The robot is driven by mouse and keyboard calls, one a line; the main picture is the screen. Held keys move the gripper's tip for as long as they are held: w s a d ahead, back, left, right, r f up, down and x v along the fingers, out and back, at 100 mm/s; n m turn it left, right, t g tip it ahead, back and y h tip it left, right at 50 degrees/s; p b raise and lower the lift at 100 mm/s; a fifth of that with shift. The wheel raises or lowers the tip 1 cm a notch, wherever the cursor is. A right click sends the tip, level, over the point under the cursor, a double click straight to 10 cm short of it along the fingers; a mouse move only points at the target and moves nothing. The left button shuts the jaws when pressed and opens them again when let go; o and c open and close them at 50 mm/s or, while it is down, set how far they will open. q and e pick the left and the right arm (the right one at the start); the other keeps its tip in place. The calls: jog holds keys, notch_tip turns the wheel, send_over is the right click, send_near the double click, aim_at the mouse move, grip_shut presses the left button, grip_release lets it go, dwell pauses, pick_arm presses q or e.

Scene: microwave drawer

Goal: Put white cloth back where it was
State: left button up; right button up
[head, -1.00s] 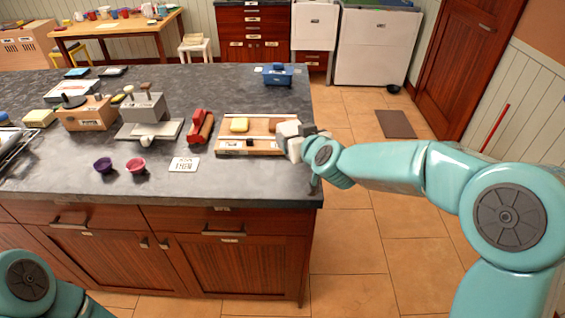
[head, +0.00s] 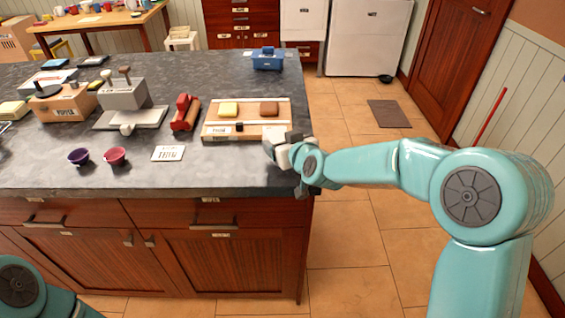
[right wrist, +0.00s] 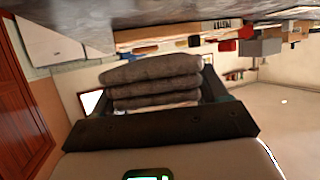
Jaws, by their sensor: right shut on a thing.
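The white cloth (head: 274,150) is a folded block between the jaws of my right gripper (head: 284,155). In the right wrist view the folded cloth (right wrist: 152,82) looks grey-brown in shadow, with several stacked layers between the dark fingers. In the head view it is at the front right corner of a wooden tray (head: 213,116); whether it touches the tray or counter is unclear. My left gripper is out of view.
The tray stands on a dark stone counter (head: 225,175), near its right end. A red stapler-like thing (head: 185,112), a white label card (head: 168,153), a red cup (head: 115,156) and a purple cup (head: 78,157) are left of it. A blue caddy (head: 268,59) stands behind.

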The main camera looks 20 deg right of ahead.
jog(key=shift+d+f, duration=0.1)
jog(key=shift+f, duration=0.35)
notch_tip(320, 180, down, 4)
jog(key=shift+w+r, duration=0.1)
jog(key=shift+b, duration=0.35)
jog(key=shift+f, duration=0.2)
jog(key=o, duration=0.9)
jog(key=shift+r, duration=0.1)
